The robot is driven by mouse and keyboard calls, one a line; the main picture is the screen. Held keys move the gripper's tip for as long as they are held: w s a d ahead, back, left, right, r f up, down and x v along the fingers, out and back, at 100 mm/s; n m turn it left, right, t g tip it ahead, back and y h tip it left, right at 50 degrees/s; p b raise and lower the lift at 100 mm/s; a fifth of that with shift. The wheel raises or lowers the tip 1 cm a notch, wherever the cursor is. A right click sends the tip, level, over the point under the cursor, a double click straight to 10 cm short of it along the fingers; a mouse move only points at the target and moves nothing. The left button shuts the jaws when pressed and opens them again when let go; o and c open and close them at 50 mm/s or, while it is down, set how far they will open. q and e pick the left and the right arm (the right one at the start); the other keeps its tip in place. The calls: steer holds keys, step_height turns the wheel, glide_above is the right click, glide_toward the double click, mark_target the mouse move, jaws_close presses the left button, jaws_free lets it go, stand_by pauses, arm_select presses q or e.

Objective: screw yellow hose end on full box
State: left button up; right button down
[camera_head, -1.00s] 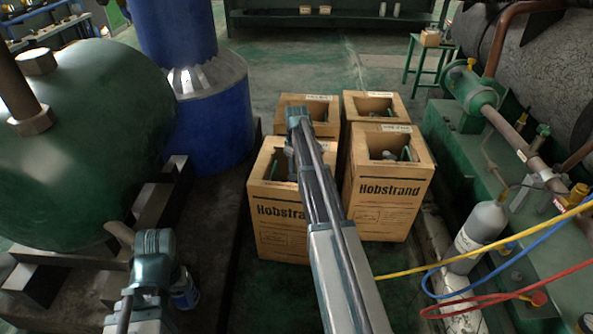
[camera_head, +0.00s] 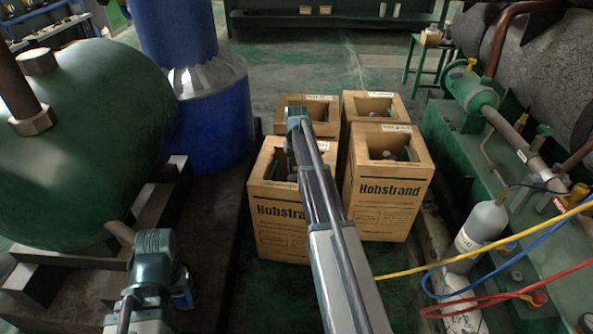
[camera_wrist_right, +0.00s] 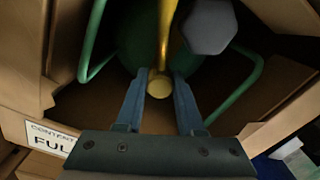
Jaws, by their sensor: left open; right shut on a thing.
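In the head view the yellow hose (camera_head: 470,256) runs from the right edge to behind my right arm. My right arm reaches over the front-left cardboard box (camera_head: 283,238), and its gripper is hidden there. In the right wrist view my right gripper (camera_wrist_right: 159,84) is shut on the yellow hose end (camera_wrist_right: 158,86), inside a box (camera_wrist_right: 25,80) with a "FULL" label (camera_wrist_right: 52,137). A green cylinder with green handle bars (camera_wrist_right: 235,100) and a grey hexagonal part (camera_wrist_right: 208,26) is beyond the fingers. Whether the hose end touches a fitting is unclear. My left gripper (camera_head: 183,287) is open at lower left.
Other boxes (camera_head: 392,206) stand close beside and behind. A grey cylinder (camera_head: 480,232), a blue hose (camera_head: 520,250) and a red hose (camera_head: 500,297) are at the right. A green tank (camera_head: 80,140) and a blue column (camera_head: 205,110) stand left.

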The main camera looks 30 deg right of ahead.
stand_by(0.3)
steer(key=shift+m, duration=1)
steer(key=shift+c, duration=2.2)
jaws_free()
step_height(320, 180, up, 14)
steer(key=p, duration=1.3)
steer(key=shift+f+p, duration=0.15)
steer(key=shift+p, duration=0.25)
